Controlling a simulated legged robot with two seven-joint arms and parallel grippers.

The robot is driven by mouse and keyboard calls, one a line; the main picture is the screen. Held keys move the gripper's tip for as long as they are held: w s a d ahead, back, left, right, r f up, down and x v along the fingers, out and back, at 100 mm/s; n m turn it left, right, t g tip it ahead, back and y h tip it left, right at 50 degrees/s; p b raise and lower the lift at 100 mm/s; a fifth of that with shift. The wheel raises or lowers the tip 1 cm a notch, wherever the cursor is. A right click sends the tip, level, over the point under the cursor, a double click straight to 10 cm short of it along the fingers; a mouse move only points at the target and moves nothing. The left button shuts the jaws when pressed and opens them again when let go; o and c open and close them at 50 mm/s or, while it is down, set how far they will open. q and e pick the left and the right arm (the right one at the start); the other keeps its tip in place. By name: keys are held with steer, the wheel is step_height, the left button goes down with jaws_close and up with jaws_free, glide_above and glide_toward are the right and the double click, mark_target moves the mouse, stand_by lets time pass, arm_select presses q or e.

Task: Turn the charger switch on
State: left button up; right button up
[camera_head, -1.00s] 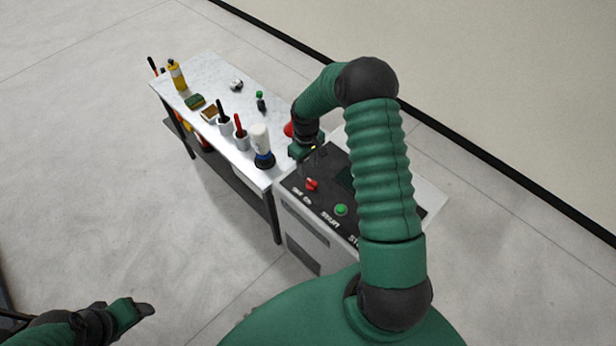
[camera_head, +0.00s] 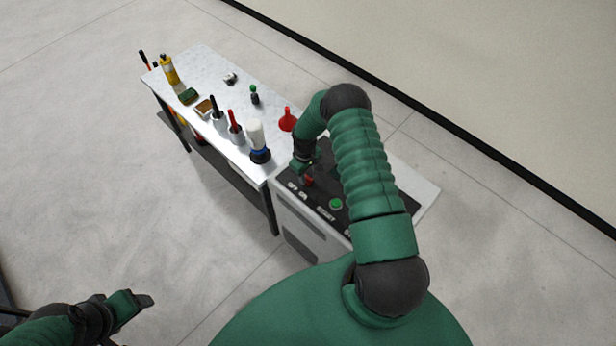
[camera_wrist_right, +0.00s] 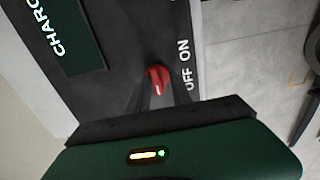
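The charger (camera_head: 310,241) is a grey box with a black top panel. Its red switch knob (camera_head: 309,181) sits by the OFF and ON labels and also shows in the right wrist view (camera_wrist_right: 157,76). A white mark on the knob faces the gripper body. My right gripper (camera_head: 302,169) is right at the knob. In the wrist view its two dark fingers (camera_wrist_right: 156,98) look apart, one on each side of the knob; I cannot tell whether they touch it. My left gripper (camera_head: 136,300) is low at the left, away from the charger, and its finger gap is unclear.
A green start button (camera_head: 336,204) is on the same panel. A white-topped table (camera_head: 205,66) adjoins the charger and holds a red funnel (camera_head: 287,120), a white-and-blue bottle (camera_head: 258,140), cups with tools and a yellow bottle (camera_head: 169,70).

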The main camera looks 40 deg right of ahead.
steer(key=shift+s+d+f, duration=0.1)
steer(key=shift+d+f, duration=0.25)
steer(key=shift+d, duration=0.25)
jaws_close()
steer(key=shift+a, duration=0.2)
steer(key=shift+w+a, duration=0.2)
steer(key=shift+a, duration=0.1)
steer(key=shift+s+d+f+m+b, duration=0.1)
steer(key=shift+d+m+b, duration=0.2)
steer(key=shift+m+b, duration=0.9)
steer(key=m+b, duration=0.2)
steer(key=m, duration=0.1)
steer(key=shift+a+m, duration=0.2)
steer(key=shift+m, duration=0.1)
steer(key=m+b, duration=0.2)
steer(key=m, duration=0.1)
steer(key=shift+d, duration=0.15)
arm_select(q)
step_height(320, 180, down, 8)
steer(key=d+b, duration=0.1)
steer(key=shift+d+r, duration=0.2)
arm_select(e)
steer(key=shift+m, duration=1.4)
arm_select(q)
steer(key=shift+w, duration=0.15)
arm_select(e)
steer(key=shift+r, duration=0.2)
